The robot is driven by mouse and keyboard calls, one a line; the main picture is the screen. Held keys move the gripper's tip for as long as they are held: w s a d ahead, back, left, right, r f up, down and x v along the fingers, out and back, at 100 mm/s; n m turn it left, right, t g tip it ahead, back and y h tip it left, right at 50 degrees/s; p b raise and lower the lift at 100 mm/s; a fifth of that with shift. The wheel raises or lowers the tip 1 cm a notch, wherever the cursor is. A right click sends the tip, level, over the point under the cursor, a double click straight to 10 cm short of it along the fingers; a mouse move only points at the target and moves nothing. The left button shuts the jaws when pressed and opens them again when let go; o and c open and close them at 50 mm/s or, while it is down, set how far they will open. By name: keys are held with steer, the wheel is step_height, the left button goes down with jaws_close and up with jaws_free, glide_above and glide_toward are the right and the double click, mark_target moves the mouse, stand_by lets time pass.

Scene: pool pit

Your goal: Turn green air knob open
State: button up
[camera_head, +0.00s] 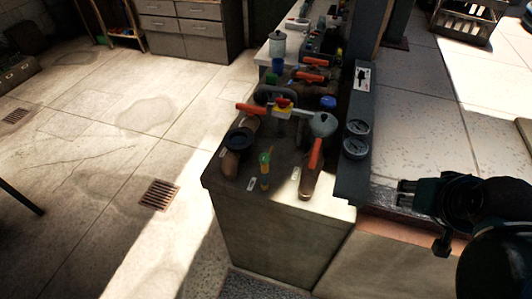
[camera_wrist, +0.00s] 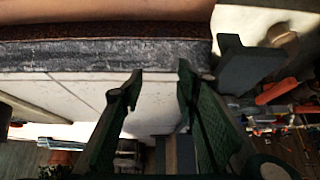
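A small green knob (camera_head: 265,158) on a yellowish stem stands near the front of the dark-topped bench. A small white label lies beside it. My gripper (camera_head: 404,193) is well to the right of the knob, beyond the dark raised ledge. In the wrist view its two fingers (camera_wrist: 163,74) are apart with nothing between them, so it is open. I cannot make out the green knob in the wrist view.
Around the knob are a black round fitting (camera_head: 240,139), a pipe with an orange lever (camera_head: 315,155), a red-and-yellow knob (camera_head: 282,104) and a grey-green rounded part (camera_head: 322,124). Two gauges (camera_head: 356,147) sit on the ledge between knob and gripper. Open floor lies left.

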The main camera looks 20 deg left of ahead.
steer(key=m+g+y+p, duration=0.3)
steer(key=m+g+p, duration=0.65)
steer(key=p, duration=1.05)
glide_toward(265, 156)
steer(key=shift+w+f+n+g, duration=0.2)
steer(key=shift+w+n+g, duration=0.05)
steer(key=shift+w+g, duration=0.1)
steer(key=shift+f, duration=0.1)
steer(key=shift+x, duration=3.8)
steer(key=shift+s, duration=0.1)
steer(key=c, duration=0.9)
